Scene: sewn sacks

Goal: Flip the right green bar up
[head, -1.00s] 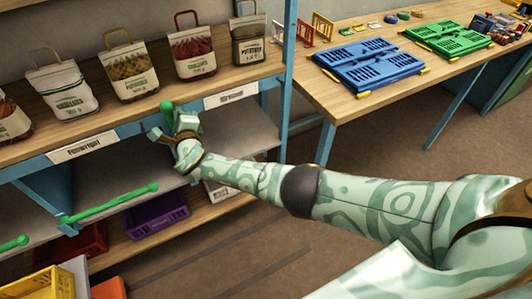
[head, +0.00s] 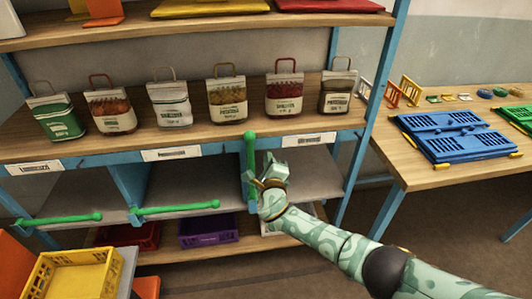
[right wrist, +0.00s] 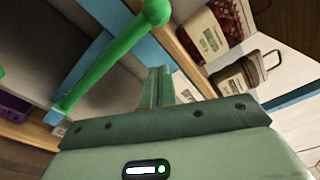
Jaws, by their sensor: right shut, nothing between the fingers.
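The right green bar (head: 250,160) stands upright against the blue shelf front, its round knob at the top. In the right wrist view the same bar (right wrist: 105,62) runs slantwise to its large knob. My right gripper (head: 266,166) is just to the right of the bar, below its knob. Its fingers (right wrist: 160,86) are together with nothing between them, and a gap shows between them and the bar in the wrist view. Two other green bars, the middle one (head: 175,208) and the left one (head: 58,219), lie about level. My left gripper is not in view.
Several sacks, such as a white one (head: 169,105), stand on the shelf (head: 135,135) above the bars. Purple (head: 208,231) and yellow (head: 72,275) crates are below. A table (head: 425,178) with a blue crate (head: 455,136) stands at the right.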

